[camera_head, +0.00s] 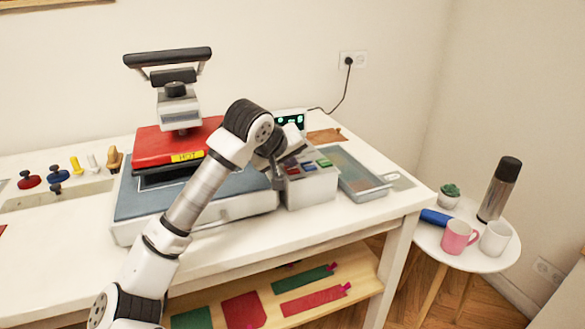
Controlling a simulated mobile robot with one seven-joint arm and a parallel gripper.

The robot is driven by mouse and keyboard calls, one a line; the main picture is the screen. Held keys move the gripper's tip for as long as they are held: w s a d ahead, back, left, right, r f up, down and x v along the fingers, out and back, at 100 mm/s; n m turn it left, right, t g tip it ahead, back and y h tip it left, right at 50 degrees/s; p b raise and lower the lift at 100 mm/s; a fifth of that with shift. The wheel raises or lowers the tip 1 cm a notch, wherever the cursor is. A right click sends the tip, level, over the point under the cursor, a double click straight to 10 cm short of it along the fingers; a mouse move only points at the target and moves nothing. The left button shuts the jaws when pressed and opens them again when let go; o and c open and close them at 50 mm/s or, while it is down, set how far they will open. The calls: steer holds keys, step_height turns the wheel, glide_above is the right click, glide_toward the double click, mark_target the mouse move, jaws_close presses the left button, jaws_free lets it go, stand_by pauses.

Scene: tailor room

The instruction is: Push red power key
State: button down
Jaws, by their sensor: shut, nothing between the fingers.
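The red power key (293,171) is the leftmost of three coloured keys on top of the white control box (313,190). A blue key (308,167) and a green key (324,163) sit to its right. A lit display (290,122) with green signs stands behind the box. My gripper (279,184) is shut and empty, pointing down just left of the red key at the box's left edge. I cannot tell whether its tips touch the box. My arm hides part of the display and the box's back left.
A heat press (175,135) with a red upper plate stands left of the box, partly behind my arm. A shallow glass-like tray (385,189) lies to the right. A round side table (480,262) holds mugs and a flask. The white table's front strip is clear.

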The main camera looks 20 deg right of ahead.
mark_target(290, 171)
steer(key=shift+f, duration=0.15)
steer(key=shift+r, duration=0.55)
steer(key=shift+r+p, duration=1.25)
steer(key=shift+r, duration=1.8)
